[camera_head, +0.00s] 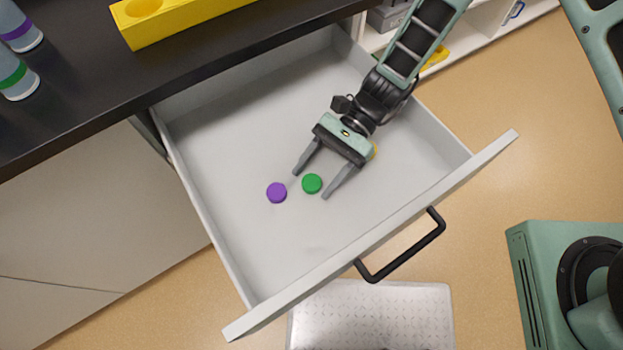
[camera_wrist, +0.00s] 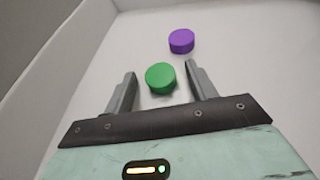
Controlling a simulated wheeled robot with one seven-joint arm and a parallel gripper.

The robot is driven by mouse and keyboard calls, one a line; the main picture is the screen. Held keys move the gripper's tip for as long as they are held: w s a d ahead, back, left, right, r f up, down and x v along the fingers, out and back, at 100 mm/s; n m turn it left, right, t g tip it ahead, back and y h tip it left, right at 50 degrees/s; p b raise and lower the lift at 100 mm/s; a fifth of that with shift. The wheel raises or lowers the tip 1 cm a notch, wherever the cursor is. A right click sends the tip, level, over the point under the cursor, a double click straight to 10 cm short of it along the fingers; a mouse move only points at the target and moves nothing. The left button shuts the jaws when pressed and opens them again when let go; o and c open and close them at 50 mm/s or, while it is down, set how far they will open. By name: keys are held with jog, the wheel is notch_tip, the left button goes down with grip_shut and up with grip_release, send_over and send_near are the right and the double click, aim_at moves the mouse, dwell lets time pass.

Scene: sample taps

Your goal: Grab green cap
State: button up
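The green cap (camera_head: 312,183) is a small round disc lying on the floor of the open drawer (camera_head: 225,120). It also shows in the wrist view (camera_wrist: 160,78), close to the gap between my fingertips. My gripper (camera_head: 311,184) is open, with one finger on each side of the green cap. A visible gap lies between the cap and each finger, and nothing is held. I cannot tell the exact height of the fingertips above the drawer floor.
A purple cap (camera_head: 276,192) lies just left of the green cap, beyond my fingertips. The drawer front with its black handle (camera_head: 402,247) and the side walls bound the space. Two bottles (camera_head: 17,80) and a yellow block (camera_head: 175,18) stand on the dark counter. Most of the drawer floor is bare.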

jog(key=c, duration=0.9)
